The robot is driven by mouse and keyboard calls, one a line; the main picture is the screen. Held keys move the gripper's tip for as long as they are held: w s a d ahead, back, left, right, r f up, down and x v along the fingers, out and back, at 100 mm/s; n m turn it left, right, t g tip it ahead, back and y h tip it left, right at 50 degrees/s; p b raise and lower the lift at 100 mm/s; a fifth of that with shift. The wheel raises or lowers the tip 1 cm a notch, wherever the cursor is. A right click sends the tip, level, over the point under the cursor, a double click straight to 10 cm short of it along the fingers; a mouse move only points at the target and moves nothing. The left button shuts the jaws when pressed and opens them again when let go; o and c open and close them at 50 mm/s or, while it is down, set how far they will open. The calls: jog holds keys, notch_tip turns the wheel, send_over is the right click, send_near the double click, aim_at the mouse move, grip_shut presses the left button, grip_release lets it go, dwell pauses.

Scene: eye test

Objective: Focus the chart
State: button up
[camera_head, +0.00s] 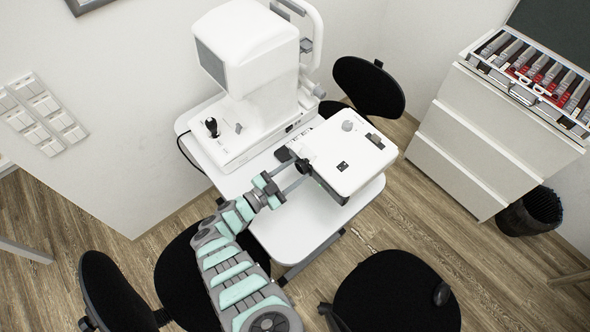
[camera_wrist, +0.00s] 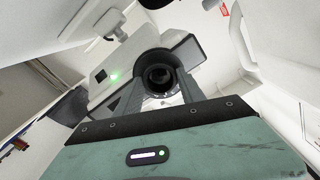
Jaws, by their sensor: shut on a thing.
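A white box-shaped device, seemingly the chart projector (camera_head: 352,160), sits on the right part of the white table. Its dark round lens (camera_head: 302,166) sticks out at the left end; in the wrist view the lens (camera_wrist: 159,76) is seen head-on, with a green light on the housing beside it. My gripper (camera_head: 295,174) reaches up from the lower left. Its two grey fingers lie on either side of the lens barrel and are shut on it. The fingers' far contact faces are partly hidden. No chart shows in either view.
A large white eye instrument (camera_head: 250,65) with a joystick stands left on the table (camera_head: 330,215). Black stools and chairs (camera_head: 395,295) surround the table. A drawer cabinet (camera_head: 480,140) bears an open lens case (camera_head: 535,75); a dark bin (camera_head: 530,212) stands beside it.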

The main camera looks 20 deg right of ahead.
jog(key=shift+f+m, duration=0.2)
jog(key=shift+m, duration=0.7)
jog(key=shift+r+b, duration=0.1)
jog(key=shift+b, duration=0.2)
jog(key=o, duration=1.4)
jog(key=shift+c, duration=0.2)
jog(key=shift+a, duration=0.1)
jog(key=v, duration=1)
jog(key=shift+s+a+b, duration=0.15)
jog(key=shift+a+b, duration=0.2)
jog(key=shift+b, duration=0.05)
